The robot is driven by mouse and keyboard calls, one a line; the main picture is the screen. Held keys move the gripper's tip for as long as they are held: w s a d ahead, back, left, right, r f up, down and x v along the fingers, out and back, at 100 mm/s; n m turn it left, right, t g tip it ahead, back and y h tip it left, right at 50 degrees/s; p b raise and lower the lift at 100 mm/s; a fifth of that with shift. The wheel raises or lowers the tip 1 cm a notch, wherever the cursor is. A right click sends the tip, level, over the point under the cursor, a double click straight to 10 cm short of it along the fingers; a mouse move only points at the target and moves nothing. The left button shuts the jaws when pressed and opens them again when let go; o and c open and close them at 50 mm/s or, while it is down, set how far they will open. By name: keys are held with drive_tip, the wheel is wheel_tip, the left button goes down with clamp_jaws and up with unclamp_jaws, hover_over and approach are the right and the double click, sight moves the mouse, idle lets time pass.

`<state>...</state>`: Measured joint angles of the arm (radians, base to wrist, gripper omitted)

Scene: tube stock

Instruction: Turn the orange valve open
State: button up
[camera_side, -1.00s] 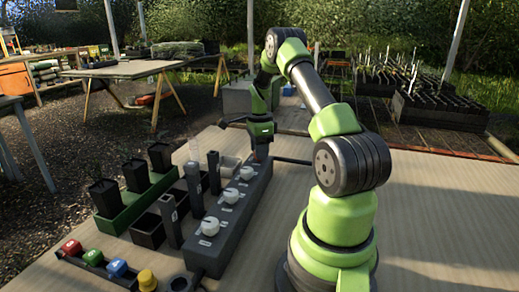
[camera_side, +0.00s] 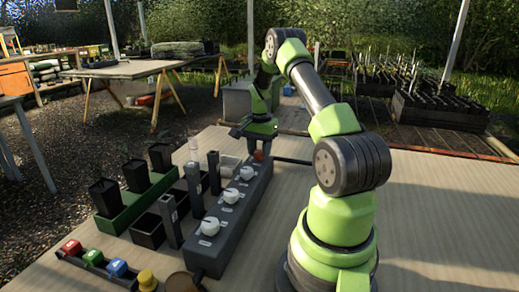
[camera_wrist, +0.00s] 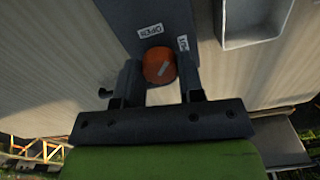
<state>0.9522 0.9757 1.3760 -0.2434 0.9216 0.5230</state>
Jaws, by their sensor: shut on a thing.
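The orange valve (camera_wrist: 158,66) is a round knob with a pale line on top, slanting up to the right. It sits at the far end of the grey panel box, where it also shows in the side view (camera_side: 258,155). A label reading OPEN (camera_wrist: 150,31) lies above it to the left, and a second, partly hidden label (camera_wrist: 183,43) lies above right. My gripper (camera_wrist: 159,77) points down with a finger on each side of the knob, shut on it. In the side view my gripper (camera_side: 258,148) hides part of the knob.
The grey panel box (camera_side: 211,258) carries several white dials (camera_side: 230,196). The bench right of the box is clear.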

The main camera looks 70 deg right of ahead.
sight(259, 151)
drive_tip(key=n, duration=0.4)
drive_tip(key=shift+n, duration=2.2)
drive_tip(key=o, duration=0.9)
drive_tip(key=shift+r, duration=0.1)
wheel_tip(259, 151, up, 10)
drive_tip(key=shift+f, duration=0.1)
